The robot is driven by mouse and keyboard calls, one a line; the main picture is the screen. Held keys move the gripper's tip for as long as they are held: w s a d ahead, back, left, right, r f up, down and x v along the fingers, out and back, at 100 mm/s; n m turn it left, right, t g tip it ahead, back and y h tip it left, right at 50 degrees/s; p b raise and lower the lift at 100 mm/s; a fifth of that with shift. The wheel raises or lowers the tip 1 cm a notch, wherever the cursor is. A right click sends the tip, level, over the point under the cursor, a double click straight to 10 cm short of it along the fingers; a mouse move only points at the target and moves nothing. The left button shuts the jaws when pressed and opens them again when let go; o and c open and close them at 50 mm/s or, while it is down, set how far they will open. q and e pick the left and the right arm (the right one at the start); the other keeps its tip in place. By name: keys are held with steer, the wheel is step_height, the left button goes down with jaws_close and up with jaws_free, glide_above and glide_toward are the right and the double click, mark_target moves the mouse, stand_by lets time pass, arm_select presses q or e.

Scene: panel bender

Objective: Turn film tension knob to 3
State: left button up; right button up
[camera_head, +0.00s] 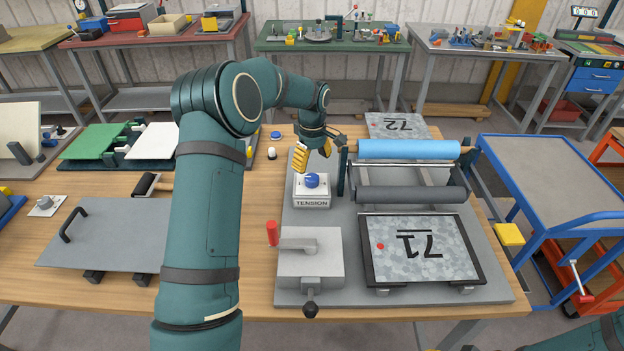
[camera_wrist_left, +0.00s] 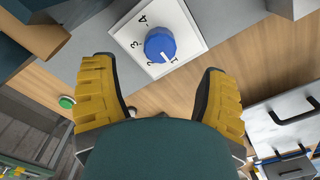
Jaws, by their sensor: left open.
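The blue film tension knob (camera_head: 312,180) sits on a white box marked TENSION (camera_head: 311,203), left of the film rollers. In the left wrist view the knob (camera_wrist_left: 160,44) has numbers 1 to 4 beside it, and its white mark points near 1, on the side toward 2. My left gripper (camera_head: 313,154) is open and empty, with yellow fingers, just behind and above the knob. In the wrist view its fingers (camera_wrist_left: 160,85) are spread wide, and the knob shows beyond them, apart from both. My right gripper is out of view.
A blue film roll (camera_head: 408,148) and a dark roller (camera_head: 410,195) stand right of the knob. A grey block with a red-handled lever (camera_head: 312,262) is in front, beside a plate marked 71 (camera_head: 440,262). A white-topped button (camera_head: 271,154) stands to the left.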

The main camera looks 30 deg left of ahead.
mark_target(312, 177)
arm_select(q)
step_height(312, 177, down, 7)
steer(key=shift+r, duration=0.1)
stand_by(0.3)
steer(key=c, duration=1.2)
